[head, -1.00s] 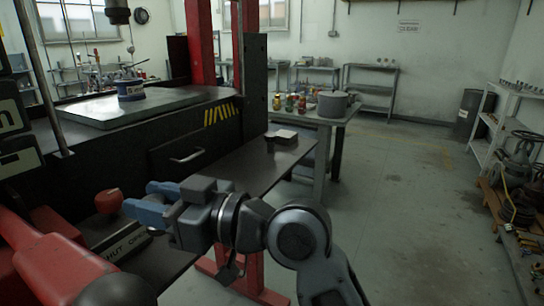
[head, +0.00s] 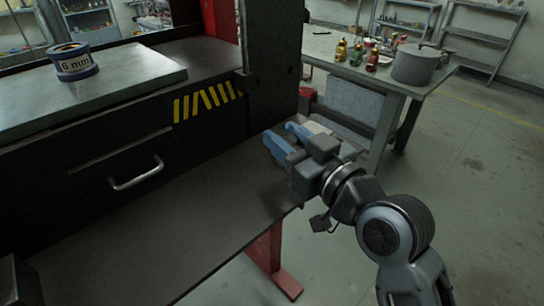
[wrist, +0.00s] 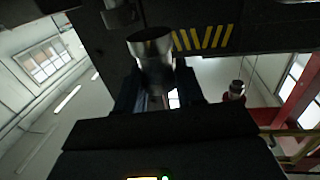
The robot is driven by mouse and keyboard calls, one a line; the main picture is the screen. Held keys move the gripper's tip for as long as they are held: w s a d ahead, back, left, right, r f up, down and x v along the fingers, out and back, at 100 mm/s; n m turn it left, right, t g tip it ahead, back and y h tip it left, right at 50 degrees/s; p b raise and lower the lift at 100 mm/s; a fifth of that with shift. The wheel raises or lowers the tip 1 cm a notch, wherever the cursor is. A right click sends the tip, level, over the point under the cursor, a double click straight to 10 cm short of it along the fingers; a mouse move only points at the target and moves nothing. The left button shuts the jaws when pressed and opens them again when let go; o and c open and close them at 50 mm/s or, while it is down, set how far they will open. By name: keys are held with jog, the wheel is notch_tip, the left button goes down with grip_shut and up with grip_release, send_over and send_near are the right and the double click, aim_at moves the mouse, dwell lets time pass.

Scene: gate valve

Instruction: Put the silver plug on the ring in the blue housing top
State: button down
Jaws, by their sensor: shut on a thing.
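The blue housing (head: 77,65) is a short spool shape with a pale "6 mm" band. It stands upright on a grey plate (head: 120,88) at the upper left of the head view. A tan ring-like edge (head: 70,47) shows at its top. My gripper (head: 279,138), with blue fingers, is over the right end of the dark bench, to the right of the housing and well apart from it. In the wrist view, a silver cylinder, the plug (wrist: 152,52), is between my dark fingers. The head view does not show the plug clearly.
A dark drawer front with a handle (head: 136,175) and yellow stripes (head: 207,102) is below the plate. A side table with bottles and a grey pot (head: 420,66) is behind. Floor at right is clear.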

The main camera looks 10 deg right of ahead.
jog(key=a, duration=0.1)
jog(key=w+a+f, duration=0.1)
jog(key=shift+a+f, duration=0.25)
jog(key=shift+a, duration=0.05)
jog(key=shift+a+f, duration=0.15)
jog(key=shift+f, duration=1.9)
jog(key=shift+f, duration=0.2)
jog(key=c, duration=1)
grip_release()
jog(key=shift+r, duration=0.1)
